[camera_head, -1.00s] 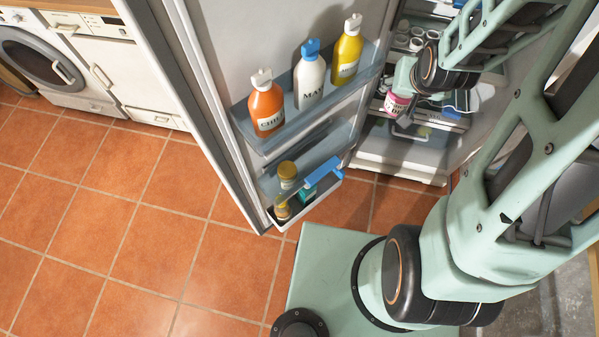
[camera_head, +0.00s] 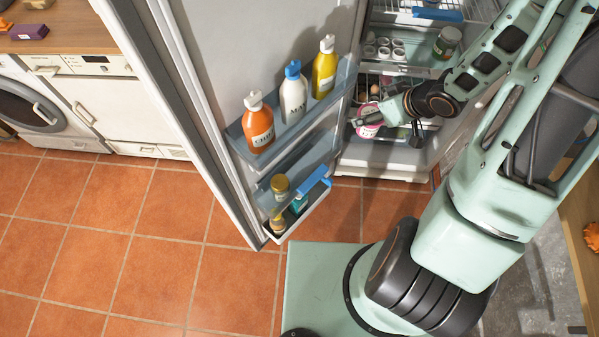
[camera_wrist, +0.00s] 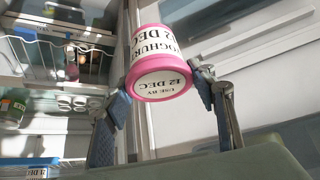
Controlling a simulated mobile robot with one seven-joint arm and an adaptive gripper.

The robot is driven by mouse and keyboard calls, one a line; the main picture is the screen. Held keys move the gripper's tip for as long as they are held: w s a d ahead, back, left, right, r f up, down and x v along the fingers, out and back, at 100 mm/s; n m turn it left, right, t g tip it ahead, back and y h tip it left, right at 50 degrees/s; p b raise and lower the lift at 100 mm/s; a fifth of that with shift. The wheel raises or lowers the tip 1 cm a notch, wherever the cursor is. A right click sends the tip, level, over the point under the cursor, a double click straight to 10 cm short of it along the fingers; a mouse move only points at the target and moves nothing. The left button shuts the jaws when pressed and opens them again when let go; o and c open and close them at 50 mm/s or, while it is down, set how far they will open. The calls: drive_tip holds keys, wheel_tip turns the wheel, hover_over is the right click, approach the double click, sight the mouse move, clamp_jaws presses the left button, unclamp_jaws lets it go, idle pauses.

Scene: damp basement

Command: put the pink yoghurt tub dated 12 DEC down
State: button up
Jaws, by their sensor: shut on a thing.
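The pink yoghurt tub (camera_wrist: 158,72) is between the two fingers of my gripper (camera_wrist: 160,92) in the wrist view. Its white label and lid both read 12 DEC, upside down in that view. My gripper is shut on the tub's sides. In the head view the tub (camera_head: 369,118) is held in front of the open fridge's lower shelves, near the door's inner side. My gripper (camera_head: 372,122) partly covers it there. I cannot tell whether the tub touches anything besides the fingers.
The fridge door (camera_head: 215,50) stands open at left, its racks holding an orange bottle (camera_head: 258,125), a white bottle (camera_head: 293,95), a yellow bottle (camera_head: 324,70) and small jars. A dark green jar (camera_head: 446,42) and egg cups (camera_head: 384,48) stand inside. The tiled floor (camera_head: 130,240) is clear.

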sight(368, 131)
drive_tip(key=s+n, duration=0.1)
drive_tip(key=s+f+n+g+y+p, duration=0.1)
drive_tip(key=n, duration=0.1)
drive_tip(key=s+f+n+g+p, duration=0.1)
drive_tip(key=s, duration=0.1)
drive_tip(key=shift+a+n+y, duration=0.3)
drive_tip(key=shift+a+y, duration=0.05)
drive_tip(key=shift+y, duration=0.05)
drive_tip(key=shift+s+a+f+n, duration=0.2)
drive_tip(key=shift+s+f+n, duration=0.05)
drive_tip(key=shift+s+n, duration=0.15)
drive_tip(key=w+a+f+b, duration=0.3)
drive_tip(key=a+f+b, duration=0.9)
drive_tip(key=a+f, duration=0.1)
drive_tip(key=shift+a, duration=0.25)
drive_tip(key=shift+w, duration=0.1)
drive_tip(key=shift+f+b, duration=0.5)
drive_tip(key=shift+f, duration=0.05)
drive_tip(key=o, duration=1.2)
drive_tip(key=shift+o, duration=0.2)
